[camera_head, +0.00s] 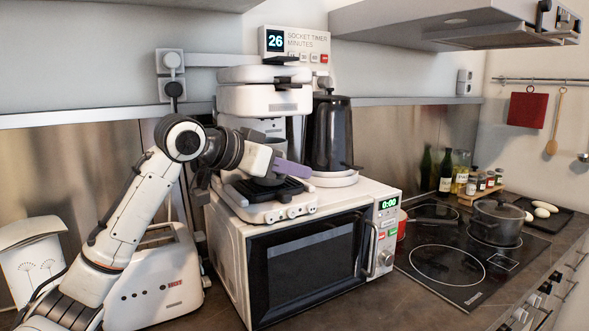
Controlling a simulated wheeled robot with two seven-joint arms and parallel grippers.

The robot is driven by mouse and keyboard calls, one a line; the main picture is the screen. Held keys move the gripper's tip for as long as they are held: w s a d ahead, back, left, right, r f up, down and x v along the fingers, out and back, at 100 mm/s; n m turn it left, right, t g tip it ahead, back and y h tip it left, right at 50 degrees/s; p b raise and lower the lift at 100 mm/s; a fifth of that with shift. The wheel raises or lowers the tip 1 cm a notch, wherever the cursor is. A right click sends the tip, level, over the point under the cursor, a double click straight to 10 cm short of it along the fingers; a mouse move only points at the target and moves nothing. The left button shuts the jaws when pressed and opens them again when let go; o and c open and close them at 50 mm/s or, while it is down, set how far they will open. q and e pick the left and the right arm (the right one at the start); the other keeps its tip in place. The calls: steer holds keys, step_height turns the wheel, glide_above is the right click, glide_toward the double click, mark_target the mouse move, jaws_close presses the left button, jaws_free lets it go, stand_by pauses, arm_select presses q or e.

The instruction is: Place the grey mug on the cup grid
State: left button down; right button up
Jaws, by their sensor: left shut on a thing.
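A white coffee machine (265,98) stands on top of the microwave. Its dark cup grid (290,188) lies in the base tray, partly covered by my arm. My left gripper (288,169) reaches in from the left under the machine's head, low over the grid. It is shut on the grey mug (268,180), of which only a small dark part shows below the gripper. I cannot tell whether the mug touches the grid. My right gripper is out of view.
The white microwave (225,250) carries the machine and a dark kettle (332,130) close on its right. A toaster (155,285) stands at the left. A hob with a pot (497,222) is at the right. A socket timer (295,45) hangs above.

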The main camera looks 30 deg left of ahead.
arm_select(q)
steer(key=c, duration=1.9)
jaws_free()
steer(key=shift+f, duration=0.1)
steer(key=shift+o, duration=0.2)
steer(key=b+v, duration=0.1)
steer(key=v, duration=1.1)
